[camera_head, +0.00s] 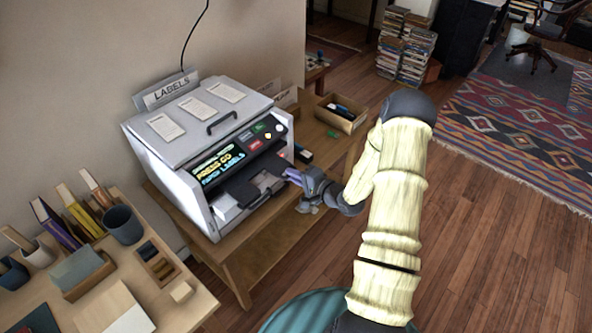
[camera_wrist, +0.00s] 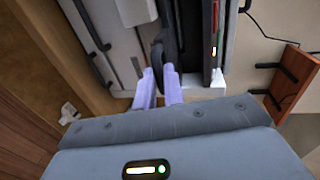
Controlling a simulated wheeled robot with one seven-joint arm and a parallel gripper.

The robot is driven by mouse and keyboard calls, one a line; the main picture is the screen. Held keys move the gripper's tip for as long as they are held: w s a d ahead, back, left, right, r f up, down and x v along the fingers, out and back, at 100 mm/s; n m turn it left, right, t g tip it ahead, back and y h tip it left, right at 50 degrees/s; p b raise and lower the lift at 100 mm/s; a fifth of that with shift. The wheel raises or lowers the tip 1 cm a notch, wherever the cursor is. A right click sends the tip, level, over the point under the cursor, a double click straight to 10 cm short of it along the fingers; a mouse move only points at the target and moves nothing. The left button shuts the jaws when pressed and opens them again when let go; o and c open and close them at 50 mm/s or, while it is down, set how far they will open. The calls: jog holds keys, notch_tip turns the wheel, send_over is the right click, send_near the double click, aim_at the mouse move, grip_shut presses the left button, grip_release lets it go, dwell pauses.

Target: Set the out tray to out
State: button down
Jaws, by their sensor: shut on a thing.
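The label printer (camera_head: 185,165) is a grey box on a wooden table, with a lit screen reading "PRESS GO". Its dark out tray (camera_head: 243,192) lies at the open front, below the screen. My gripper (camera_head: 290,174) reaches in from the right at the front of the printer. In the wrist view its two lavender fingers (camera_wrist: 160,88) are closed on a dark strip (camera_wrist: 170,40), which seems to be the edge of the out tray. The fingers hide the exact contact.
A wooden desk (camera_head: 205,303) with books, cups and a block holder is at the lower left. A small dark item (camera_head: 303,153) lies beside the printer.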

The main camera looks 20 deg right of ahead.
jog(key=shift+s+d+f, duration=0.15)
jog(key=shift+f, duration=0.05)
jog(key=c, duration=1.5)
grip_release()
jog(key=shift+s+d+r, duration=0.1)
jog(key=shift+s, duration=0.05)
jog(key=b+v, duration=0.1)
jog(key=v, duration=1.6)
jog(key=shift+b, duration=0.35)
